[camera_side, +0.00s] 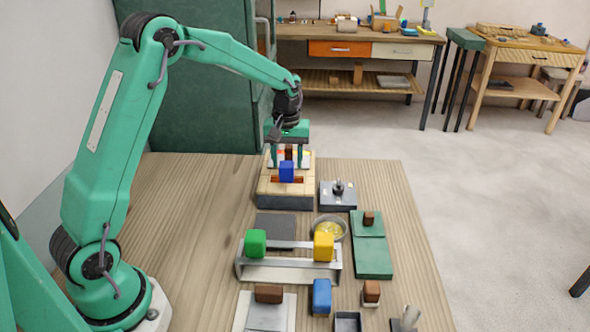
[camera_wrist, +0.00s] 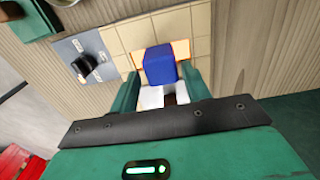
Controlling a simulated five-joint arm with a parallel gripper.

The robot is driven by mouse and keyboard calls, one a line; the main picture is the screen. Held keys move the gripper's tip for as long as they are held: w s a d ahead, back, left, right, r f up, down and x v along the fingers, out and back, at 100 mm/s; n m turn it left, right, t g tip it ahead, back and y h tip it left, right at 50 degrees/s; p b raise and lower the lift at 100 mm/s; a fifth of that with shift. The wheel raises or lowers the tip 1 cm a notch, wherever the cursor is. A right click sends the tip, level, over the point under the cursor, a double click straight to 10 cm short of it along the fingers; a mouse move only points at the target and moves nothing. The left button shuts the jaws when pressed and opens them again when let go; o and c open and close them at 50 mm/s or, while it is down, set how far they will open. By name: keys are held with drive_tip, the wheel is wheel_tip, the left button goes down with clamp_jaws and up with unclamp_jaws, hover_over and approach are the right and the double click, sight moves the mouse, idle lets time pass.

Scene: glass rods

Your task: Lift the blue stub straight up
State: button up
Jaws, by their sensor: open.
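The blue stub (camera_side: 287,172) stands at the pale tiled block (camera_side: 265,189) near the far end of the table. It also shows in the wrist view (camera_wrist: 160,63), at the block's orange-edged opening. My gripper (camera_side: 288,159) points down over the block. Its green fingers are apart, one on each side of the stub; in the wrist view the stub lies between and just beyond the fingertips (camera_wrist: 162,84). I cannot tell whether either finger touches it. The stub's lower end is hidden.
A grey plate with a black knob (camera_side: 338,197) sits right of the tiled block. Nearer are a round dish (camera_side: 331,227), a grey rack with green (camera_side: 255,243) and yellow (camera_side: 323,246) blocks, and another blue block (camera_side: 321,296).

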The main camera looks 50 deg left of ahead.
sight(287, 164)
drive_tip(key=shift+s+f, duration=0.1)
drive_tip(key=shift+f, duration=1.95)
drive_tip(key=shift+c, duration=0.2)
drive_tip(key=c, duration=0.8)
drive_tip(key=shift+r, duration=0.1)
drive_tip(key=shift+r, duration=0.85)
wheel_tip(287, 164, up, 2)
drive_tip(key=shift+r, duration=0.2)
drive_tip(key=s+d+r, duration=0.1)
drive_tip(key=d+r, duration=0.1)
drive_tip(key=d, duration=0.1)
drive_tip(key=s+d+r, duration=0.1)
drive_tip(key=d+r, duration=0.1)
drive_tip(key=d, duration=0.2)
drive_tip(key=s+d+r, duration=0.2)
drive_tip(key=d, duration=0.2)
drive_tip(key=shift+r, duration=0.4)
